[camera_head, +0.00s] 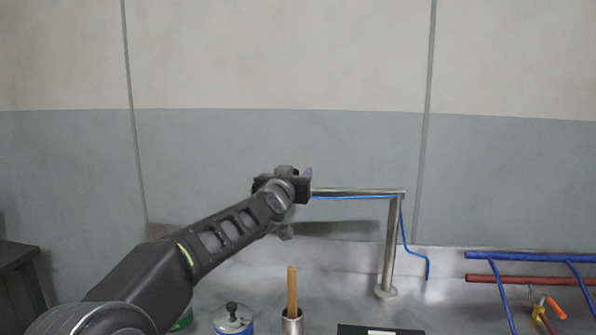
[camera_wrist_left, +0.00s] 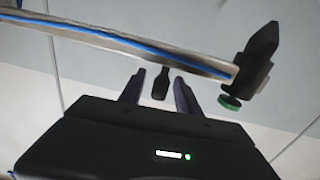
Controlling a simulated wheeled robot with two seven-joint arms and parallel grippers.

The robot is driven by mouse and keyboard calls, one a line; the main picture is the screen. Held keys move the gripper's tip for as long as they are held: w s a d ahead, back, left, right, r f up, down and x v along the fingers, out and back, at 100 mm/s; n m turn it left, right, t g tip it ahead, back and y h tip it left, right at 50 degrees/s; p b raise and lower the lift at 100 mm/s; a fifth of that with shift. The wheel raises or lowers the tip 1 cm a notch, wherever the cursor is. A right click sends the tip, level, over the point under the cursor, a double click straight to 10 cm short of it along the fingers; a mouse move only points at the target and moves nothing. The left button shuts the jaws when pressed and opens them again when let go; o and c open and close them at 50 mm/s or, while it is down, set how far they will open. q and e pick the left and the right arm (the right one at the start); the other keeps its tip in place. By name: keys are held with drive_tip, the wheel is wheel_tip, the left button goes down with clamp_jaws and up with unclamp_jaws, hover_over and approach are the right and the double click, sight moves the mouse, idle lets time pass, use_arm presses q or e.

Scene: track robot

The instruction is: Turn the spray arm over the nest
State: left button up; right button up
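The spray arm (camera_head: 355,191) is a thin grey horizontal bar on an upright post (camera_head: 391,245), with a blue hose along it. It reaches left from the post to my left gripper (camera_head: 300,180), which hides its far end. In the left wrist view the bar (camera_wrist_left: 130,45) crosses above my open fingers (camera_wrist_left: 160,85). A dark peg (camera_wrist_left: 160,84) hangs from the bar between the fingers, with a gap on both sides. A black nozzle head (camera_wrist_left: 260,60) with a green ring sits at the bar's end. I cannot make out the nest. My right gripper is not in view.
A metal cup (camera_head: 292,322) with a wooden stick, a blue-and-white can (camera_head: 233,322) and a black flat item (camera_head: 380,330) stand at the front. Blue (camera_head: 530,257) and red pipes run at the right, near an orange-handled tool (camera_head: 555,308). A wall stands behind.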

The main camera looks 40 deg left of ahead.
use_arm(q)
drive_tip(key=shift+x, duration=1.05)
drive_tip(key=shift+c, duration=0.3)
clamp_jaws()
idle(0.3)
